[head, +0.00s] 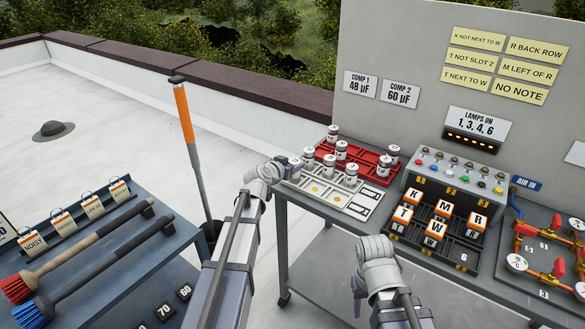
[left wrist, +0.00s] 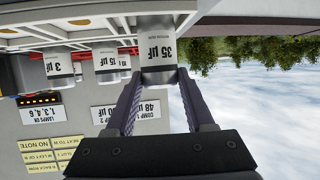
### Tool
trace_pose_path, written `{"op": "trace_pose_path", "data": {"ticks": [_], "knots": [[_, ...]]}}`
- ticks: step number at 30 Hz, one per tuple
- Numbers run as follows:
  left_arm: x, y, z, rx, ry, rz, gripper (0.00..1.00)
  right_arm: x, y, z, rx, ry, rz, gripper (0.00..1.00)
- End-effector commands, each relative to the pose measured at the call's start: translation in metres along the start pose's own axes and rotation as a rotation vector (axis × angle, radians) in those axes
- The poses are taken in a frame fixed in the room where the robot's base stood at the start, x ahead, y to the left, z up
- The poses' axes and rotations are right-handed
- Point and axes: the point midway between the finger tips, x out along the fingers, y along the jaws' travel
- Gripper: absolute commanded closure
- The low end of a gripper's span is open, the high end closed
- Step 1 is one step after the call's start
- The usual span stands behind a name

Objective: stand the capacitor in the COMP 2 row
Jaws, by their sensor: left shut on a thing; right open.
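My left gripper (head: 294,168) reaches the left end of the pale tray (head: 326,199). In the left wrist view, which is upside down, its fingers (left wrist: 160,85) are shut on a white capacitor marked 35 µF (left wrist: 157,50). The held capacitor seems to be the one at the tray's left end (head: 308,155); whether its base touches the tray I cannot tell. More capacitors stand to its right, one in the middle (head: 328,165) and one further right (head: 350,174). The front row shows yellow discs (head: 315,190). My right gripper (head: 358,290) is open and empty.
A red rack (head: 368,164) with several capacitors lies behind the tray. Signs (head: 360,85) read COMP 1 48 µF and COMP 2 60 µF (head: 399,95). A lamp box (head: 455,170) with lettered blocks stands right. A broom-like pole (head: 187,130) stands left of the cart.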

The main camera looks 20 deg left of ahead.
Motion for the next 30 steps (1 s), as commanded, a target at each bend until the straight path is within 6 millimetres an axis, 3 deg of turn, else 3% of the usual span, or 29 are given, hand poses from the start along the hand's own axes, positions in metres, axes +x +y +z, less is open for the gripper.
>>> {"op": "trace_pose_path", "data": {"ticks": [6,7,14,24,30], "knots": [[0.002,0.0,0.004,0.0,0.0,0.0,1.0,0.004,0.0,0.0,0.0,0.0,0.0,0.5],[0.001,0.0,0.003,0.0,0.0,0.0,0.43,0.003,0.0,0.0,0.0,0.0,0.0,0.5],[0.001,0.0,0.002,0.0,0.0,0.0,0.17,0.002,0.0,0.0,0.0,0.0,0.0,0.5],[-0.001,0.0,-0.003,0.0,0.0,0.0,0.17,-0.003,0.0,0.0,0.0,0.0,0.0,0.5],[-0.04,0.001,-0.003,-0.001,0.0,-0.002,0.17,-0.018,0.002,0.001,0.0,0.0,0.0,0.5]]}}
